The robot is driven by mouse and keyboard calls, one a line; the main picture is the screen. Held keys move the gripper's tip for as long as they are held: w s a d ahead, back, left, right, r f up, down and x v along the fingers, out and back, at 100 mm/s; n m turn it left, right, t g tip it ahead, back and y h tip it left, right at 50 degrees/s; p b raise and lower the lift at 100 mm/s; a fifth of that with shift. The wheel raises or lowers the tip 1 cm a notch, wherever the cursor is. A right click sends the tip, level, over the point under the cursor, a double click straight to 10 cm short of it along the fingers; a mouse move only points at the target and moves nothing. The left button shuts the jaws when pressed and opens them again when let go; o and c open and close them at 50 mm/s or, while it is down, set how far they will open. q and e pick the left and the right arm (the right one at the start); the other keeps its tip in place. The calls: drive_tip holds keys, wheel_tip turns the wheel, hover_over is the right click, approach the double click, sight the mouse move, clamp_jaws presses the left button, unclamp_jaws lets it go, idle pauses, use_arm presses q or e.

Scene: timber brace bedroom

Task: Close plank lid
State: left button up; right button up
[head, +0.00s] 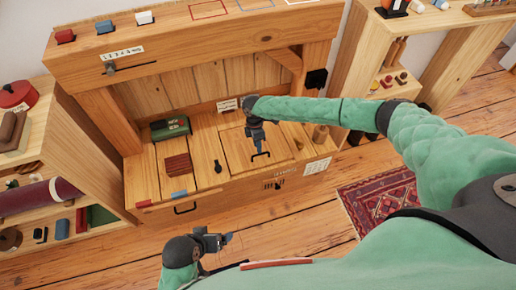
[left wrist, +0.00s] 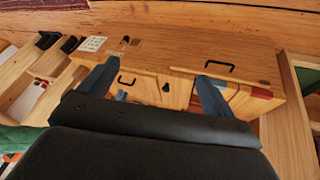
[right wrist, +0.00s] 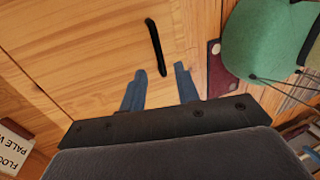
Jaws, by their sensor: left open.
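The plank lid (head: 238,153) is a square wooden panel in the bench top, with a black bar handle (head: 261,155) near its front edge. In the right wrist view the handle (right wrist: 156,47) stands on the panel just beyond my fingertips. I cannot tell whether the lid lies fully flush. My right gripper (head: 259,149) hangs above the lid, close to the handle. Its fingers (right wrist: 160,72) are apart, with nothing between them. My left gripper (head: 226,239) is open and empty in front of the bench; its fingers (left wrist: 158,75) also show in the left wrist view.
The bench front has a black drawer handle (head: 185,209). A green box (head: 170,127) and a reddish ribbed block (head: 178,165) sit left of the lid. Shelves flank the bench. A red rug (head: 380,198) lies on the floor.

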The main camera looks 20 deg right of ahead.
sight(258, 158)
drive_tip(key=shift+x, duration=1.55)
clamp_jaws()
drive_tip(key=shift+a, duration=0.1)
